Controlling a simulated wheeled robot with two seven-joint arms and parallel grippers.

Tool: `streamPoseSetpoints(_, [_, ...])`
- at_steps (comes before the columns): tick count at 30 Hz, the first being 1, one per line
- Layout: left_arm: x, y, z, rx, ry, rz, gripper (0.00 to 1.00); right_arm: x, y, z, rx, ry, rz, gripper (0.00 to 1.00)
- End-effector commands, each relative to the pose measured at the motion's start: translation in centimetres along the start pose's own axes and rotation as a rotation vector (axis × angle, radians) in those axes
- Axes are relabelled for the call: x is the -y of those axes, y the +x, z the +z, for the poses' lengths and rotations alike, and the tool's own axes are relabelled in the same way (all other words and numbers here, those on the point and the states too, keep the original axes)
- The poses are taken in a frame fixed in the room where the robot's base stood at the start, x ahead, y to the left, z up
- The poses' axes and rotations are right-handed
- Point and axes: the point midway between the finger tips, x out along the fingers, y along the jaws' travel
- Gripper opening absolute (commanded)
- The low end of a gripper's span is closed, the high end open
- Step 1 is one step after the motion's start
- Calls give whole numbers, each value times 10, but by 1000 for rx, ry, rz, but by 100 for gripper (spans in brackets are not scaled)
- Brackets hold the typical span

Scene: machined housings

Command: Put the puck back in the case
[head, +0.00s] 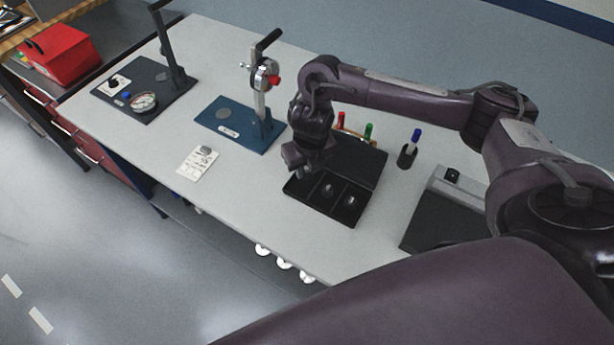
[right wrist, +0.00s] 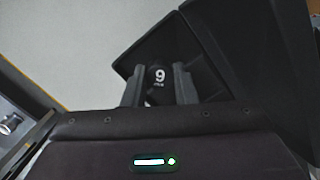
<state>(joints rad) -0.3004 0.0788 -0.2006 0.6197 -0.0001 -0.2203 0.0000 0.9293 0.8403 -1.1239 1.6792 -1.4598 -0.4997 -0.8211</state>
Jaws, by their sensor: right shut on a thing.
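The black case (right wrist: 125,65) stands open on the bench; in the head view its tray (head: 352,221) faces the front and its lid (head: 357,160) is behind. Two small dark shiny pieces (head: 327,190) (head: 350,200) sit in the middle and right compartments. My right gripper (head: 301,173) is over the left compartment, pointing down. In the right wrist view its fingers (right wrist: 158,92) are apart and shut on the puck, which barely shows against the dark case. A white 9 mark shows between the fingers. I cannot tell whether the puck touches the compartment floor. My left gripper is out of view.
A white card with a grey disc (head: 206,150) lies left of the case. A blue-based press stand (head: 238,127) and a dark gauge stand (head: 150,93) are farther left. A pen cup (head: 406,157) and grey device (head: 460,187) are right. Bench before the card is clear.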

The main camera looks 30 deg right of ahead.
Motion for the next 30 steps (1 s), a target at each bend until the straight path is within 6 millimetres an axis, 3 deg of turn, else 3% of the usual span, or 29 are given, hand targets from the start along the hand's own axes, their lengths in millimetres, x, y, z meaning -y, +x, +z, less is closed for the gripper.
streamPoseSetpoints(2, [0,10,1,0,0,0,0,-1,19,-4,-7,1,2,0])
streamPoseSetpoints(6, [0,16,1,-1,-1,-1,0,0,32,-5,-4,2,1,0])
streamPoseSetpoints(18, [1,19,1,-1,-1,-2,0,0,36,-5,-2,0,-1,0])
streamPoseSetpoints(19, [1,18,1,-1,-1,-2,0,0,36,-5,-2,0,-1,26])
streamPoseSetpoints(21, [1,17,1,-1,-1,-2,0,0,35,-5,-2,0,-1,34])
streamPoseSetpoints(30, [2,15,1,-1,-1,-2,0,0,32,-5,-2,0,-1,34])
